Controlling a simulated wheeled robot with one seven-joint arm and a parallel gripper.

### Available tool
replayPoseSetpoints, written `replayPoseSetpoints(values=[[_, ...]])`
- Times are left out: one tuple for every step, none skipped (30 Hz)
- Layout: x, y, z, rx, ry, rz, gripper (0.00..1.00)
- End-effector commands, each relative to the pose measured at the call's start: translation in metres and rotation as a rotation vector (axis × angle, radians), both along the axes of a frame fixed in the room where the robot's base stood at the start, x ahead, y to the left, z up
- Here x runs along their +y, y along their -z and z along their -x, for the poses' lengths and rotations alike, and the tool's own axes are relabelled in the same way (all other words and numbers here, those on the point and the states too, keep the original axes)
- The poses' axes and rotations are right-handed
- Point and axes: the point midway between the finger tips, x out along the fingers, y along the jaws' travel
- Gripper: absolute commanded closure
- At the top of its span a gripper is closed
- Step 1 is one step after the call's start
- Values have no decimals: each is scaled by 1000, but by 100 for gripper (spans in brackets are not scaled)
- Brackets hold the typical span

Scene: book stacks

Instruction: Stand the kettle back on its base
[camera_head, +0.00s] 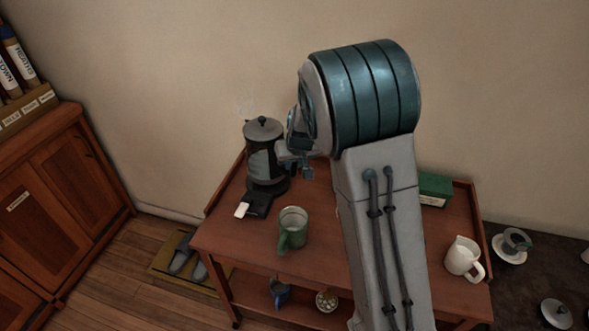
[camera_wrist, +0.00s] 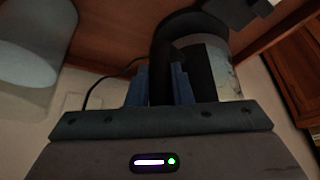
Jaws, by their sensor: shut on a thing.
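The kettle (camera_head: 264,152), grey and black with a dark knobbed lid, stands roughly upright at the back left of the wooden trolley. My gripper (camera_head: 299,164) is at its right side, shut on the kettle's handle. The wrist view shows the black handle (camera_wrist: 162,60) between the blue fingers (camera_wrist: 160,88), with part of the kettle body (camera_wrist: 222,68) beyond it.
A green mug (camera_head: 292,228) stands close in front on the trolley top (camera_head: 240,238). A green box (camera_head: 434,188) and a white jug (camera_head: 463,257) are on the right, beyond my arm. The wall is close behind. A dark cord (camera_wrist: 96,92) shows in the wrist view.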

Motion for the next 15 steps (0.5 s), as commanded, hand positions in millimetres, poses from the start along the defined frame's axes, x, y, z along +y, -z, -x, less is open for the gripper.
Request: replayPoseSetpoints(values=[[0, 7, 0, 0, 2, 0, 100], [-1, 11, 0, 0, 3, 0, 100], [-1, 18, 0, 0, 3, 0, 100], [-1, 22, 0, 1, 3, 0, 100], [-1, 24, 0, 0, 3, 0, 100], [-1, 27, -1, -2, 2, 0, 100], [-1, 27, -1, -3, 2, -1, 100], [0, 28, -1, -3, 1, -1, 100], [0, 27, -1, -4, 1, -1, 100], [0, 27, -1, -4, 1, -1, 100], [0, 27, -1, -4, 1, -1, 100], [0, 27, -1, -4, 1, -1, 100], [0, 27, -1, -4, 1, -1, 100], [0, 28, -1, -3, 1, -1, 100], [0, 29, -1, -3, 1, -1, 100]])
